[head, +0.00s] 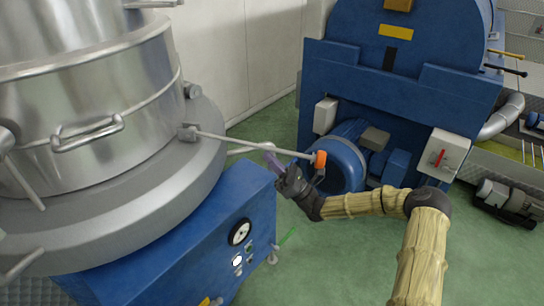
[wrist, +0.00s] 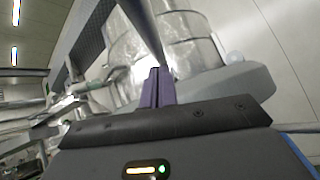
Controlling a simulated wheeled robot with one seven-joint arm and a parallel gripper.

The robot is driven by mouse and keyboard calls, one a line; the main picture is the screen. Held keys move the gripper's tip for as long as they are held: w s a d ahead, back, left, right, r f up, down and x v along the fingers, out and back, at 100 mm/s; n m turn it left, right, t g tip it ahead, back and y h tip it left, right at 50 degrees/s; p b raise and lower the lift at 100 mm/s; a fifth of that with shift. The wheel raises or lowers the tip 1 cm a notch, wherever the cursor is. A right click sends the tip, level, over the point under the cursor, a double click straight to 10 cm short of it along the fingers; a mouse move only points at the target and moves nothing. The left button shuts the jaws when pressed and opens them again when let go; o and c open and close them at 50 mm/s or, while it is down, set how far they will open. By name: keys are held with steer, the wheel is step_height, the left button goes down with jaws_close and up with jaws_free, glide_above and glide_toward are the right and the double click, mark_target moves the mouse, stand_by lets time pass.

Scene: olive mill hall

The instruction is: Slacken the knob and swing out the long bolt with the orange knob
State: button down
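The long bolt (head: 240,140) is a thin grey rod. It runs from a bracket (head: 187,132) on the steel vessel's flange outward to the right, clear of the vessel, with its orange knob (head: 320,158) at the free end. My gripper (head: 268,150) has purple fingers that cross the rod on the knob's vessel side. In the wrist view the fingers (wrist: 157,80) stand close together and look shut. A grey bar (wrist: 145,30) meets their tips there. I cannot tell whether they touch or hold the rod. The orange knob is not visible in the wrist view.
The steel vessel (head: 90,110) with its wide grey flange stands on a blue cabinet (head: 200,250) at left. A blue machine (head: 400,95) with a motor stands behind my arm. Green floor (head: 320,265) is free between them. A pale rod (head: 245,150) sticks out below the bolt.

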steer(key=a+b+v, duration=0.1)
steer(key=b+v, duration=0.2)
steer(key=v, duration=0.8)
steer(key=shift+d+f, duration=0.2)
steer(key=shift+f, duration=0.35)
